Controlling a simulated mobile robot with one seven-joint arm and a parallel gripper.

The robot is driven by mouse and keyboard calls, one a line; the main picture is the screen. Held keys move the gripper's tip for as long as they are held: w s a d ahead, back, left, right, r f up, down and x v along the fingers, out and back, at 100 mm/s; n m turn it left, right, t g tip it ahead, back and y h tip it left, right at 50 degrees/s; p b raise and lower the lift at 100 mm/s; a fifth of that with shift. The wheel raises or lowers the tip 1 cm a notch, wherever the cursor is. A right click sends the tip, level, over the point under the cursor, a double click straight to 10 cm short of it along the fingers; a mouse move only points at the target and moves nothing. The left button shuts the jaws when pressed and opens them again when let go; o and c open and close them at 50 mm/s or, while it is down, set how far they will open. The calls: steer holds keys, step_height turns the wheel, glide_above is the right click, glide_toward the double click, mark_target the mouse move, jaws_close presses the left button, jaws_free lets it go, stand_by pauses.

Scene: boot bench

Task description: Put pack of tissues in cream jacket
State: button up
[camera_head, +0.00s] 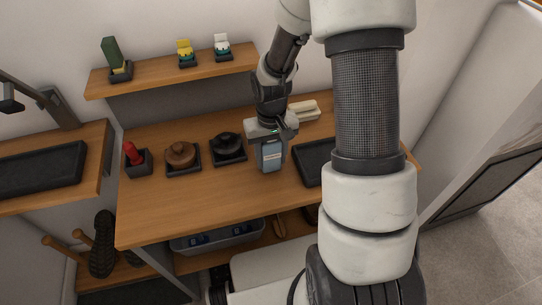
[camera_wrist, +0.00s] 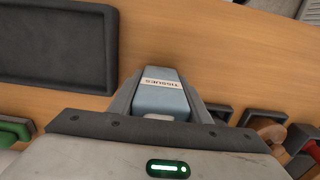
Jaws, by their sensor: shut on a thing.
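The pack of tissues (camera_head: 271,155) is a pale blue block with a white label. It is upright in my gripper (camera_head: 270,146), over the wooden bench top. In the wrist view the pack of tissues (camera_wrist: 160,92) shows its label reading TISSUES, between the two grey fingers of my gripper (camera_wrist: 161,98), which is shut on it. I cannot tell whether its lower end touches the bench. I see no cream jacket in either view.
On the bench (camera_head: 190,208) stand a red-topped item (camera_head: 133,154), a brown round tin (camera_head: 181,154) and a black round tin (camera_head: 228,146). An empty black tray (camera_wrist: 55,45) lies beside the pack. A shelf (camera_head: 160,77) hangs above. The bench front is clear.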

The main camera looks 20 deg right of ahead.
steer(key=shift+f, duration=0.2)
steer(key=o, duration=1)
steer(key=shift+r, duration=0.1)
steer(key=shift+r, duration=0.1)
